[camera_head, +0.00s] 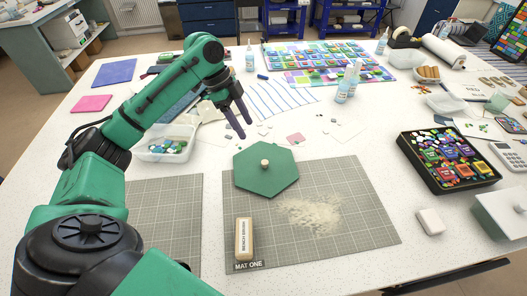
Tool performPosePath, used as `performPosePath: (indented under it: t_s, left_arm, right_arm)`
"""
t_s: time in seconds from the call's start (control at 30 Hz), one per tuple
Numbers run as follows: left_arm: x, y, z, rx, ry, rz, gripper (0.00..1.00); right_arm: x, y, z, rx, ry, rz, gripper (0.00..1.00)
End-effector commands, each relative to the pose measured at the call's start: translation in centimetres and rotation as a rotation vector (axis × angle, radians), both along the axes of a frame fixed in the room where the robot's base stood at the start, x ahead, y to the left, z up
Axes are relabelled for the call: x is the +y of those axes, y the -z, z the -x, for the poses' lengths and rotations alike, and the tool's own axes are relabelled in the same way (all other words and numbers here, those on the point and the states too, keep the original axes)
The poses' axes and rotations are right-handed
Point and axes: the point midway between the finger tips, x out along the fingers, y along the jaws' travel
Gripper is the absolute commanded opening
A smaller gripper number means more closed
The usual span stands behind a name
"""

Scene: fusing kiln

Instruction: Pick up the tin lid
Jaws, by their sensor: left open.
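The tin lid appears to be a flat green hexagonal piece (258,184) with a small pale round knob (265,163) in its middle. It lies partly on the left back part of a grey gridded mat (352,215) marked MAT ONE, its back edge reaching past the mat. My left gripper (246,129) is open and empty. It hangs behind and slightly left of the lid in the picture, apart from it, fingers pointing down. My right gripper is not in view.
A bench brush (242,238) and a pale powder patch (310,214) are on the mat. A clear tub (165,155) of coloured pieces stands left. A black tray (450,160) of coloured pieces and a white block (431,221) are at right. Bottles (347,82) stand behind.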

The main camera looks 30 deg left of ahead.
Motion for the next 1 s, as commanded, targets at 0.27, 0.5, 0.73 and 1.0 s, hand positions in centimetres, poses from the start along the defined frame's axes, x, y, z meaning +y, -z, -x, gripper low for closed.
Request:
performPosePath:
  t_s: [0.27, 0.5, 0.73, 1.0]
  left_arm:
    - [-2.7, 6.0, -0.5, 0.005, 0.001, 0.002, 0.62]
    - [-4.3, 9.0, -0.7, 0.005, 0.001, 0.002, 0.62]
    - [-5.6, 12.3, -1.0, 0.001, 0.000, 0.001, 0.62]
    - [-5.5, 12.5, -1.0, 0.001, 0.000, 0.000, 0.24]
  right_arm:
    - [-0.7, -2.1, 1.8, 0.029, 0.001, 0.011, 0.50]
    - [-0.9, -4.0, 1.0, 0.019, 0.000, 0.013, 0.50]
    - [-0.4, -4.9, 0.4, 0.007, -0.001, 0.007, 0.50]
    - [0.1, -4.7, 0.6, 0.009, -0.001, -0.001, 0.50]
